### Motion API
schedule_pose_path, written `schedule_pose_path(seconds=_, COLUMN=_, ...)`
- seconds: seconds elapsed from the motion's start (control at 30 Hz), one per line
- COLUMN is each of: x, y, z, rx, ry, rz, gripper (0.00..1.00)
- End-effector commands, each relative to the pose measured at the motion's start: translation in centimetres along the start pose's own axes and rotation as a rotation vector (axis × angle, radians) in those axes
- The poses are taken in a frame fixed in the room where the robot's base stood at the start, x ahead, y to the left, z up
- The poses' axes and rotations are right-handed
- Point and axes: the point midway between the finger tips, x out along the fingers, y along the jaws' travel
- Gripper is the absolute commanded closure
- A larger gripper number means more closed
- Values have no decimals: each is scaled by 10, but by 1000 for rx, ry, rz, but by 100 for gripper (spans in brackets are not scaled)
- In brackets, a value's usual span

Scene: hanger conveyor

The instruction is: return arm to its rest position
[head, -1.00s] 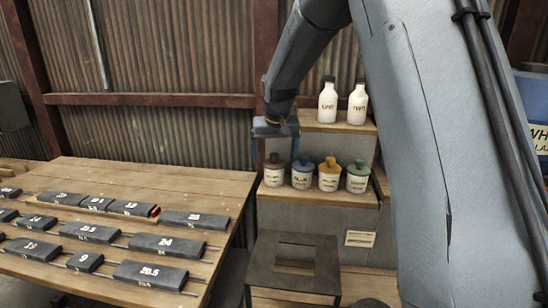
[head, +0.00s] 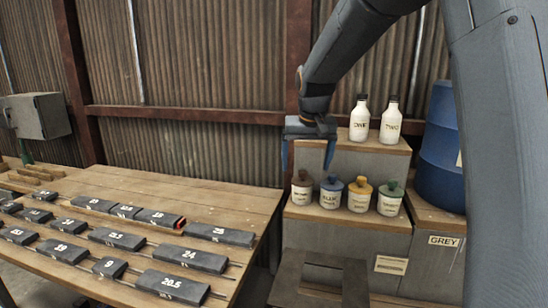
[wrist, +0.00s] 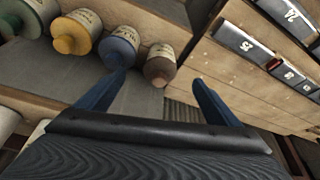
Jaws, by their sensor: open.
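In the wrist view my gripper (wrist: 155,90) is open and empty. The blue-lidded jar (wrist: 120,47) and the brown-lidded jar (wrist: 159,65) show beyond the fingers. I cannot tell whether a finger touches a jar.
The wooden table (head: 180,190) at left holds rows of dark numbered blocks. The stepped shelf (head: 340,215) bears several lidded jars and two white bottles (head: 361,117). A blue barrel (head: 440,150) stands at right. A dark stool (head: 315,285) stands low in front.

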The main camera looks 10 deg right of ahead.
Motion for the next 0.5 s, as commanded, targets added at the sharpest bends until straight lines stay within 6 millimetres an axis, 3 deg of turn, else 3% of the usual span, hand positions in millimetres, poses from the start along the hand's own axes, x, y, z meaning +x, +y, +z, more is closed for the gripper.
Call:
schedule_pose_path(seconds=0.17, x=22, y=9, z=87, rx=-29, ry=-77, rz=-6, gripper=14)
schedule_pose_path(seconds=0.4, x=45, y=24, z=242, rx=-77, ry=-196, rz=-20, gripper=14)
schedule_pose_path(seconds=0.5, x=48, y=29, z=291, rx=-89, ry=-231, rz=-24, gripper=14)
